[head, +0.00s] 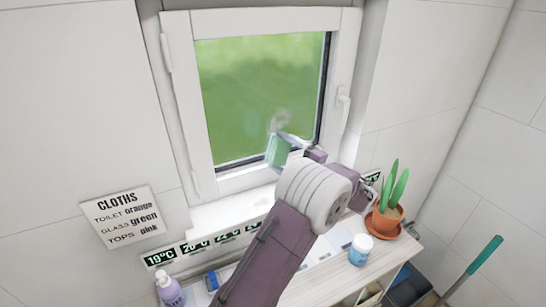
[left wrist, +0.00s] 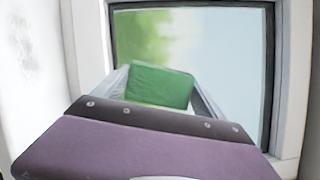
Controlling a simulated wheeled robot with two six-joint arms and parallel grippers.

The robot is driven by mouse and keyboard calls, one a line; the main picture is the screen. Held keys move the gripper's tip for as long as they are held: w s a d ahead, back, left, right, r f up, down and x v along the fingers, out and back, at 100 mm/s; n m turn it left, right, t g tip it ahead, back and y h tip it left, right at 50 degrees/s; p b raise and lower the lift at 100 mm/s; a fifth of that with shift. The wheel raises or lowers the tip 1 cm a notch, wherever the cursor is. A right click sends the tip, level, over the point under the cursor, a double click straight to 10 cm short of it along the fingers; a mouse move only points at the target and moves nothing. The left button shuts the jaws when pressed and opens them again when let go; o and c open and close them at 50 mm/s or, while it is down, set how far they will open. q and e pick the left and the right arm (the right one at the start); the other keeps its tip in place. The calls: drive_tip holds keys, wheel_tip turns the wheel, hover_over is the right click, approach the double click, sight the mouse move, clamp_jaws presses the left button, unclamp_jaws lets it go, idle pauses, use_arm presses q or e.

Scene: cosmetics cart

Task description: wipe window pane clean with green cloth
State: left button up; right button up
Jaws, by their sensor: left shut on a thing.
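The window pane (head: 245,90) is set in a white frame and shows blurred green behind it. A greyish smudge (head: 281,118) shows low on the pane at its right side. My left gripper (head: 283,146) is shut on the green cloth (head: 275,151), which is a folded block in front of the lower right of the pane. In the left wrist view the cloth (left wrist: 160,86) sits between the two fingers, with the pane (left wrist: 225,55) behind it. I cannot tell whether the cloth touches the glass. My right gripper is not in view.
A sign (head: 127,218) about cloths hangs on the left wall. Below the window, a shelf holds a potted plant (head: 385,221), a white-and-blue jar (head: 360,249) and a lilac bottle (head: 170,291). A green-handled tool (head: 484,256) stands at far right.

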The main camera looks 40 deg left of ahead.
use_arm(q)
drive_tip(key=shift+w+d+y, duration=0.3)
drive_tip(key=shift+w+d, duration=0.15)
drive_tip(key=shift+a, duration=0.25)
drive_tip(key=shift+s+a+r+p, duration=0.15)
drive_tip(key=shift+a+p, duration=0.25)
drive_tip(key=shift+a, duration=0.65)
drive_tip(key=w+a, duration=0.1)
drive_tip(key=w+a+p, duration=0.1)
drive_tip(key=a, duration=0.1)
drive_tip(key=shift+w+a, duration=0.15)
drive_tip(key=shift+a, duration=0.1)
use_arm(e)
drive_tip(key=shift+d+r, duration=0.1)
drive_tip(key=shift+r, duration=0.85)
use_arm(q)
drive_tip(key=shift+w+d+f, duration=0.1)
drive_tip(key=shift+f, duration=0.1)
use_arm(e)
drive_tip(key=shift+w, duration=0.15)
use_arm(q)
drive_tip(key=shift+a, duration=0.2)
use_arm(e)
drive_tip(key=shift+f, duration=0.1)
use_arm(q)
drive_tip(key=shift+w+a, duration=0.35)
drive_tip(key=shift+a, duration=0.3)
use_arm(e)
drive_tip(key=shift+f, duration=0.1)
